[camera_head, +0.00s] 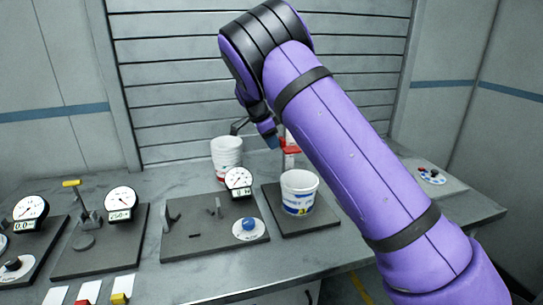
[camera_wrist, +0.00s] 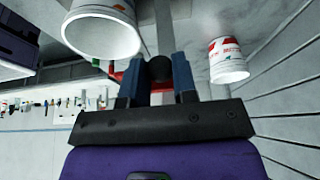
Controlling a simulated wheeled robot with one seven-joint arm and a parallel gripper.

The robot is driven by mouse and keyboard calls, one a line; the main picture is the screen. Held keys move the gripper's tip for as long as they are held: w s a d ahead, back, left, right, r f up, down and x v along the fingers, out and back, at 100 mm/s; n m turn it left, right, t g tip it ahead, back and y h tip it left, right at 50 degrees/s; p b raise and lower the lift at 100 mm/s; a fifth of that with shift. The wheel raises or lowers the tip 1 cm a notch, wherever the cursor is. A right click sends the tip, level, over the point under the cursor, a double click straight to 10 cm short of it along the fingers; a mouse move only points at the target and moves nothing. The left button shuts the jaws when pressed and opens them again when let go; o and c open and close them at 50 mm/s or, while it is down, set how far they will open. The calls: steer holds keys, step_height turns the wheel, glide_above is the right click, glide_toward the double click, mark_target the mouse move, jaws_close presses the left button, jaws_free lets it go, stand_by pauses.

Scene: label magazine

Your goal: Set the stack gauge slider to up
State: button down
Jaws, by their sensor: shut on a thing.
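The stack gauge has a red slider (camera_head: 290,149) on an upright post behind a white tub (camera_head: 298,193), which stands on a dark base plate (camera_head: 272,207). In the wrist view, the grey post (camera_wrist: 164,28) runs away from my fingers, and a red arm (camera_wrist: 119,76) of the slider sticks out at the left. My gripper (camera_head: 270,137) is at the slider's left side in the head view. In the wrist view, my gripper (camera_wrist: 157,76) is shut on a round black knob (camera_wrist: 160,68) between its two blue fingers. My arm hides part of the post in the head view.
A stack of white tubs (camera_head: 226,158) stands left of the gauge, close to my gripper. Dial gauges (camera_head: 238,178) and a blue knob (camera_head: 249,224) sit on plates to the left. A slatted wall (camera_head: 170,100) is behind. A small panel (camera_head: 432,176) lies right.

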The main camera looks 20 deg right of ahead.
step_height(320, 180, up, 12)
stand_by(0.3)
steer(key=shift+w+f, duration=0.1)
steer(key=c, duration=1)
jaws_free()
steer(key=shift+o, duration=0.4)
steer(key=v, duration=1)
steer(key=shift+a+r, duration=0.25)
steer(key=shift+r, duration=0.1)
steer(key=shift+d, duration=0.1)
